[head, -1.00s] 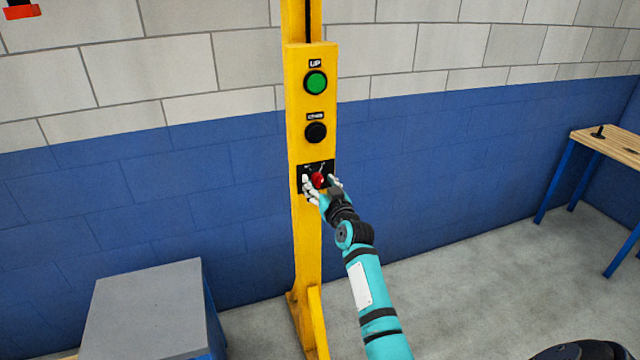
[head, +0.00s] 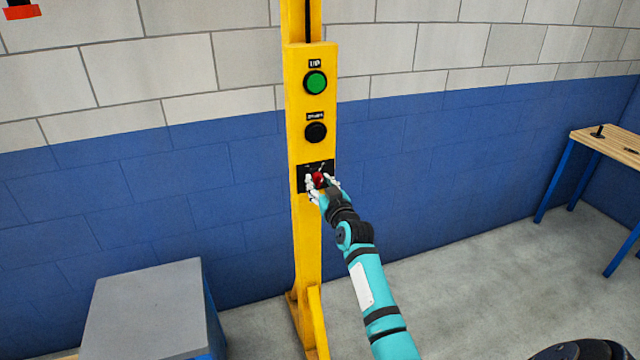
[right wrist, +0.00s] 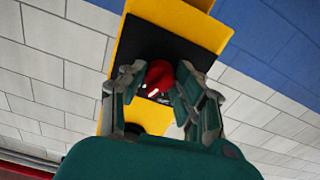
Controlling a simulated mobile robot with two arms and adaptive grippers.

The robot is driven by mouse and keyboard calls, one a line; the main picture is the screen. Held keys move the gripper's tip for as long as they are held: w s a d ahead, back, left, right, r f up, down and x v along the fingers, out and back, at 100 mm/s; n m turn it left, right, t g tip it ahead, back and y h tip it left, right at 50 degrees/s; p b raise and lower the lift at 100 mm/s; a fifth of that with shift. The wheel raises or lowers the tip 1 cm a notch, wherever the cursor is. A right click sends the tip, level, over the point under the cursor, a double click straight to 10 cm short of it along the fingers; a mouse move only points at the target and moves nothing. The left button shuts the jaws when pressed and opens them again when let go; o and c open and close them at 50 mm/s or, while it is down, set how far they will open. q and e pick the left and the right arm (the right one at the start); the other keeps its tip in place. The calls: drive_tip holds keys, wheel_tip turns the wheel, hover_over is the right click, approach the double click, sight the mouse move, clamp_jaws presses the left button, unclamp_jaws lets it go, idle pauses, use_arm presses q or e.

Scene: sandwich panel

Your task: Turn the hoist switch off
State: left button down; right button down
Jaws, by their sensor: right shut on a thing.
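The hoist switch is a red knob (head: 319,179) on a black plate (head: 304,172), low on a yellow control post (head: 311,236). In the right wrist view the red knob (right wrist: 158,76) has a white mark and sits between the two fingers. My right gripper (head: 322,186) is shut on the knob, and its fingers partly hide the plate. The right gripper (right wrist: 160,85) also shows in the wrist view with one finger on each side of the knob. My left gripper is not in view.
Above the switch are a green UP button (head: 316,82) and a black button (head: 316,132). A grey-topped box (head: 145,305) stands at the lower left. A wooden workbench (head: 605,142) is at the right. The floor between post and bench is clear.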

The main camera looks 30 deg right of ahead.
drive_tip(key=n, duration=0.5)
drive_tip(key=shift+p, duration=0.35)
drive_tip(key=n, duration=0.5)
drive_tip(key=shift+n, duration=0.3)
drive_tip(key=c, duration=0.9)
unclamp_jaws()
drive_tip(key=shift+c, duration=0.2)
drive_tip(key=v, duration=1.2)
drive_tip(key=shift+f, duration=0.15)
